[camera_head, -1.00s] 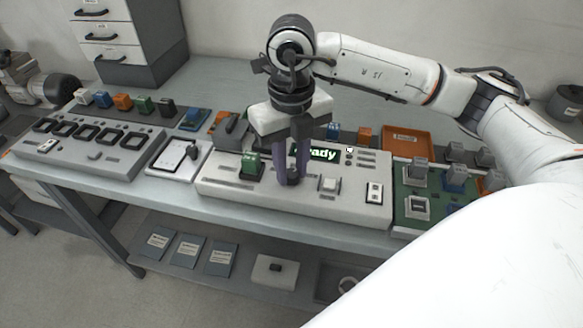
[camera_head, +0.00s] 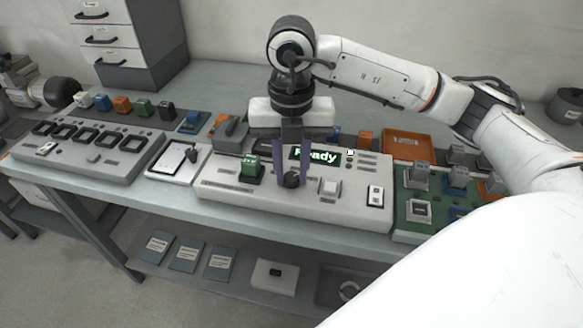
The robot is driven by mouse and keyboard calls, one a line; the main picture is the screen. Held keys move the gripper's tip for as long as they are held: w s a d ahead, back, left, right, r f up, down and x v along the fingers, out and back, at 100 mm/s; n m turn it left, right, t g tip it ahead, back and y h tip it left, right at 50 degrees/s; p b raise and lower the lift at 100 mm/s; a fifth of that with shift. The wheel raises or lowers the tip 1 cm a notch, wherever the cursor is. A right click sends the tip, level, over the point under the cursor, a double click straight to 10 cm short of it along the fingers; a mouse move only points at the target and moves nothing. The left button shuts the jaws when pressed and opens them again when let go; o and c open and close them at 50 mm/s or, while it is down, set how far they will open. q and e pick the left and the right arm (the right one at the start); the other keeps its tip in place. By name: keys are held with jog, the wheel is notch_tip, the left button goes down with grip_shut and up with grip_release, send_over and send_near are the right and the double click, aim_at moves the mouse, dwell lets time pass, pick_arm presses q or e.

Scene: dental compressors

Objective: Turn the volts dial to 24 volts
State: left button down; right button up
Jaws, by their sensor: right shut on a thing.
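My right gripper (camera_head: 291,176) points straight down over the white control panel (camera_head: 230,190). Its purple-grey fingers are closed around a small dark round dial (camera_head: 292,181) on the panel's front part. The fingers partly hide the dial, and its marks are too small to read. A lit display (camera_head: 322,157) behind the fingers shows green-white text that reads "Ready", partly covered by a finger. My left gripper is not in view.
A green block (camera_head: 250,168) stands in the panel left of the dial. A white square button (camera_head: 329,187) and a rocker switch (camera_head: 375,195) lie to the right. A grey unit with several dark sockets (camera_head: 80,150) is at the left, an orange tray (camera_head: 408,145) behind right.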

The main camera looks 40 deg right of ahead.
aim_at(292, 176)
jog(key=shift+r, duration=0.1)
jog(key=o, duration=1)
jog(key=shift+o, duration=0.2)
notch_tip(292, 176, up, 10)
jog(key=shift+r+p, duration=0.15)
jog(key=shift+p, duration=0.3)
